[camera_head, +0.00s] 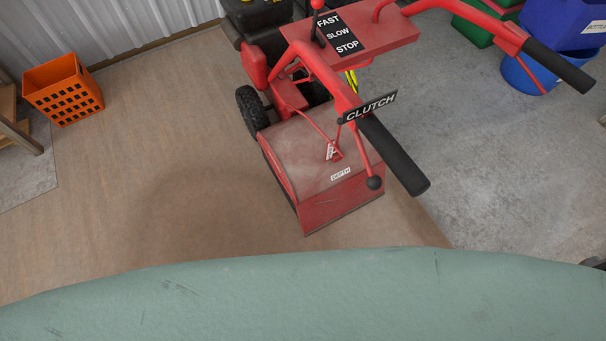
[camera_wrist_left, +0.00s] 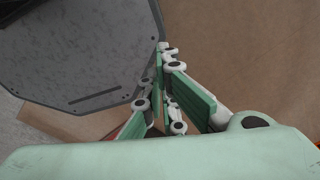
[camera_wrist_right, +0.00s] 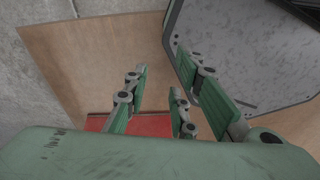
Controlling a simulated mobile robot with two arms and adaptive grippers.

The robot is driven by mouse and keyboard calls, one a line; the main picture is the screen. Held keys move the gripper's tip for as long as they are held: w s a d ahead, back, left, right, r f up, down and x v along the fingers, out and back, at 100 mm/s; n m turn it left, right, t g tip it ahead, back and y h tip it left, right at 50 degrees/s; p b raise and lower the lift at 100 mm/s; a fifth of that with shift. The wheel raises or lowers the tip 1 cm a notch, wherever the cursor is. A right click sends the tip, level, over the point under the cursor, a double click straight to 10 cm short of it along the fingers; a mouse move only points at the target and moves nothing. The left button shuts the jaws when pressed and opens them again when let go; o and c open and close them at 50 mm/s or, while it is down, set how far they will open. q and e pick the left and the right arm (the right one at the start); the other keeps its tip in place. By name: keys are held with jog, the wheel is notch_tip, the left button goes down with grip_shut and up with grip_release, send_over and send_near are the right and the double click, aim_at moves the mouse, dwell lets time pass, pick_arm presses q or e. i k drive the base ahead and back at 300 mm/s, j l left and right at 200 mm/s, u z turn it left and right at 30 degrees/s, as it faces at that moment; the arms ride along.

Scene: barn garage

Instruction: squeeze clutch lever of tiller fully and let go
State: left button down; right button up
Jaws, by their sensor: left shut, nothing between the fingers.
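The red tiller (camera_head: 320,160) stands in front of me in the head view. A black sign reading CLUTCH (camera_head: 370,106) is at its nearer handlebar, beside the black grip (camera_head: 395,155). The clutch lever (camera_head: 364,153) is a thin red rod ending in a black ball, apart from the grip. Neither gripper shows in the head view. My left gripper (camera_wrist_left: 164,52) is shut and empty in the left wrist view, over the brown floor. My right gripper (camera_wrist_right: 158,80) is open and empty in the right wrist view, with a red surface beyond and below its fingers.
The other handlebar grip (camera_head: 558,66) reaches out at the right. A throttle panel (camera_head: 345,37) marked FAST, SLOW, STOP lies between the handlebars. An orange crate (camera_head: 63,90) stands at the left, blue and green bins (camera_head: 560,20) at the upper right. Floor left of the tiller is clear.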

aim_at(374, 182)
jog(key=j+z, duration=0.2)
jog(key=j, duration=0.5)
jog(key=j+z, duration=0.2)
jog(key=j, duration=0.45)
jog(key=k+j+z, duration=0.2)
jog(key=j, duration=0.45)
